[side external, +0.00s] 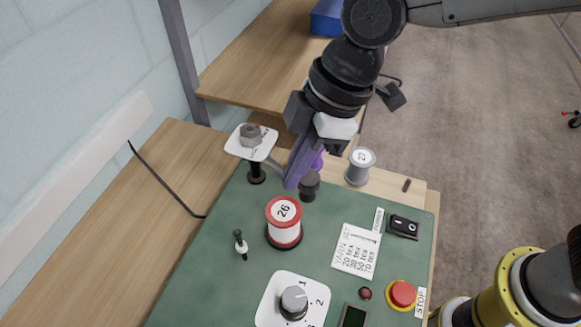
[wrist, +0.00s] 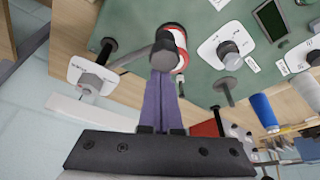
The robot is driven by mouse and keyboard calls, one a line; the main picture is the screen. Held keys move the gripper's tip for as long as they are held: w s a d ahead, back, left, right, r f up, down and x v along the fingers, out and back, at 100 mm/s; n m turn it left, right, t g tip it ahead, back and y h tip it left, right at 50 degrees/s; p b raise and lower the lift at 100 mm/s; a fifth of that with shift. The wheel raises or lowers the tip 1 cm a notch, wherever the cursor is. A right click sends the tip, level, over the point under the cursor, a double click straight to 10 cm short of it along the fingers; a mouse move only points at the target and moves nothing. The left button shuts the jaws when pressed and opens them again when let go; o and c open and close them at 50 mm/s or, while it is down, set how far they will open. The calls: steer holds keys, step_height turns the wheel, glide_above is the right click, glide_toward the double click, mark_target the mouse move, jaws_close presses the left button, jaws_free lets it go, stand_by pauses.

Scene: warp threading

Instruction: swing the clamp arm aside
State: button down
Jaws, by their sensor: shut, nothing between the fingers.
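The clamp arm shows in the wrist view as a thin grey bar (wrist: 130,57) with a dark rounded knob (wrist: 163,56) at its end. In the side external view the dark knob (side external: 309,187) is just right of my fingertips, and most of the bar is hidden behind my fingers. My gripper (side external: 291,184) has purple fingers pressed together with nothing between them. In the wrist view its fingertips (wrist: 160,76) are right beside the knob; I cannot tell whether they touch.
A red-and-white spool marked 26 (side external: 284,222) stands on the green board (side external: 210,270) in front of my fingers. A white plate with a grey nut (side external: 250,137) is at the left, and a grey spool marked 27 (side external: 360,166) at the right. A stop button (side external: 402,293) is near the front.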

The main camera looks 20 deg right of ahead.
steer(key=w+d+n+g, duration=0.2)
steer(key=w+d+n, duration=0.2)
steer(key=d+n, duration=0.2)
steer(key=shift+d, duration=0.35)
steer(key=shift+w, duration=0.1)
stand_by(0.4)
